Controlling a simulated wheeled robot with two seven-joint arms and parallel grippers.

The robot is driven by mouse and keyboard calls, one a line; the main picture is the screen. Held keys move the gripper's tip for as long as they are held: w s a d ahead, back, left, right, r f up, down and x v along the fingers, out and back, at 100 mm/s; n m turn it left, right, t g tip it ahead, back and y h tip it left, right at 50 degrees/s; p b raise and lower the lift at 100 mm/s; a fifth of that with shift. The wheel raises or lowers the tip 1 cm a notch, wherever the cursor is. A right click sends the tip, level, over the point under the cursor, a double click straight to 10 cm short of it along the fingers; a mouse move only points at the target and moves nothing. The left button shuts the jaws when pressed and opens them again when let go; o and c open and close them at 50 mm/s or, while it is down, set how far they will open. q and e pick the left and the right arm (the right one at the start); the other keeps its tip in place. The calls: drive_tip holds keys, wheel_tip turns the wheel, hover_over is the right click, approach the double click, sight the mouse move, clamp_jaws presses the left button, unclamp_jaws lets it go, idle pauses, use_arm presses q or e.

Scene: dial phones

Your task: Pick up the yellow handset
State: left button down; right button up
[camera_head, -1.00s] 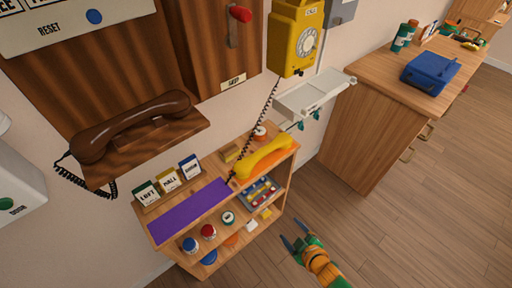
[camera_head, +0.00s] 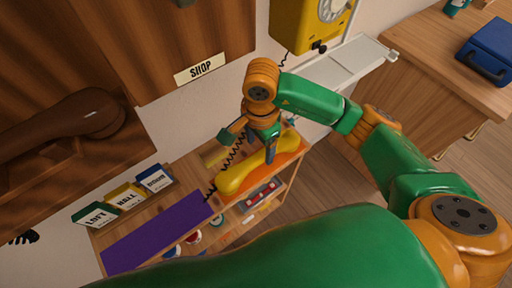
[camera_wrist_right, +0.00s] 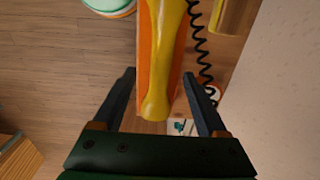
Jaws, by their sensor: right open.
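The yellow handset (camera_head: 240,178) lies on an orange patch on top of the small wooden shelf unit (camera_head: 190,168), with its black coiled cord beside it. My right gripper (camera_head: 270,152) is open and points down over the handset's far end. In the right wrist view the handset (camera_wrist_right: 160,60) runs between the two dark fingers (camera_wrist_right: 165,95), with a gap on each side. The yellow wall phone (camera_head: 308,22) hangs above the shelf, cut by the top edge. My left gripper is not in view.
A brown handset (camera_head: 60,125) rests on a wooden ledge at left. A white wall tray (camera_head: 350,62) is behind my right arm. A cabinet (camera_head: 450,60) stands at right.

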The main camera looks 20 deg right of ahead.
sight(260, 156)
wheel_tip(260, 156, down, 6)
drive_tip(key=shift+w+d+r+p, duration=0.1)
drive_tip(key=shift+w+d+p, duration=0.05)
drive_tip(key=shift+p, duration=0.3)
drive_tip(key=shift+r, duration=0.1)
clamp_jaws()
